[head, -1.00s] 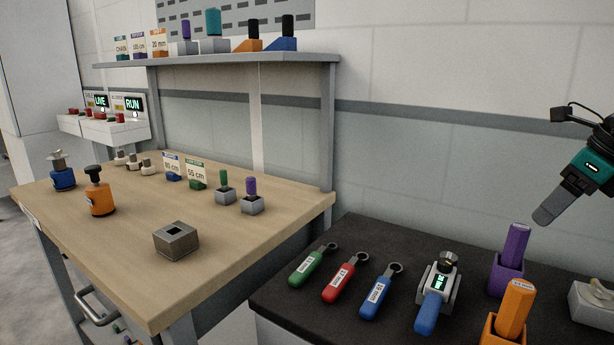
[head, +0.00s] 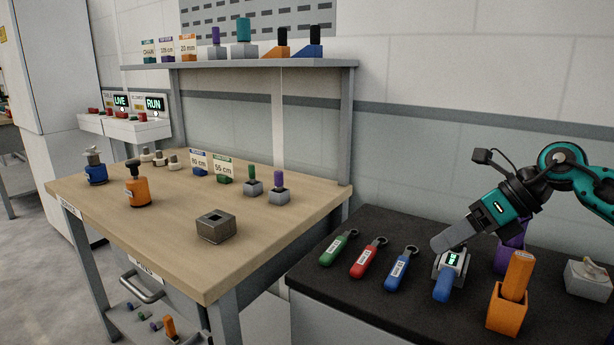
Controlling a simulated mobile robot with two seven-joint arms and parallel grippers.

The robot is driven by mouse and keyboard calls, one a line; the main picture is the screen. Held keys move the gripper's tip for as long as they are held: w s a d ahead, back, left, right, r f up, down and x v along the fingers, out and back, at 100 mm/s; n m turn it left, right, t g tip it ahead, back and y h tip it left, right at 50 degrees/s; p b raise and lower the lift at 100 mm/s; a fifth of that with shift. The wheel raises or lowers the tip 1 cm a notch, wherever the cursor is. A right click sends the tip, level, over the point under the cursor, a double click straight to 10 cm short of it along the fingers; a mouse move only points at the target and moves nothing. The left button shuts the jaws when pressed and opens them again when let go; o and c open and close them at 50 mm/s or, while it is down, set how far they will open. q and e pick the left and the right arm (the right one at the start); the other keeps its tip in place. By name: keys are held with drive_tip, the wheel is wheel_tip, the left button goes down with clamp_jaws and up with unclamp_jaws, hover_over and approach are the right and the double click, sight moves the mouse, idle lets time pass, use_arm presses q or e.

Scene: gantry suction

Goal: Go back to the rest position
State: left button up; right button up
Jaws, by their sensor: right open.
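My right gripper (head: 440,244) comes in from the right on a teal and black arm. Its grey fingers hang above the dark counter, over the blue-handled tool with a lit display (head: 447,286). I see nothing held between the fingers, and it is open. The fingers and wrist hide part of that tool's top and part of the purple block in its holder (head: 509,258). My left gripper is not in view.
The dark counter (head: 340,283) holds green, red and blue tagged tools and an orange block in a holder (head: 508,305). The wooden bench (head: 180,235) carries a grey square socket (head: 216,226), bottles and small pegs. A shelf (head: 270,64) stands above it.

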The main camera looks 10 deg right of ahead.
drive_tip(key=s+a+f+m+t+y+p, duration=0.15)
drive_tip(key=a+m+y, duration=0.3)
drive_tip(key=a, duration=0.45)
drive_tip(key=s+a+f+m+t+y+p, duration=0.1)
drive_tip(key=a+f+m+y, duration=0.3)
drive_tip(key=a, duration=0.6)
use_arm(q)
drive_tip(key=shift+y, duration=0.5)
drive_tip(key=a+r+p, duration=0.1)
drive_tip(key=p, duration=0.1)
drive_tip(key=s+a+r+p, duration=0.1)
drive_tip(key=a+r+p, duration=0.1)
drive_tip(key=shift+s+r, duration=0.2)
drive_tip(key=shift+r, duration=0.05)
use_arm(e)
drive_tip(key=s+d+f+m+t+h, duration=0.2)
drive_tip(key=s+f+m+h, duration=0.5)
drive_tip(key=m, duration=0.8)
drive_tip(key=s+d+f+m+t+h, duration=0.2)
drive_tip(key=s+d+f+m+h, duration=0.2)
drive_tip(key=s+f+m+h, duration=0.3)
drive_tip(key=s+f+m, duration=0.4)
drive_tip(key=f+m, duration=0.3)
drive_tip(key=m, duration=0.2)
drive_tip(key=shift+d, duration=0.25)
drive_tip(key=shift+f+m, duration=0.1)
drive_tip(key=shift+m, duration=0.15)
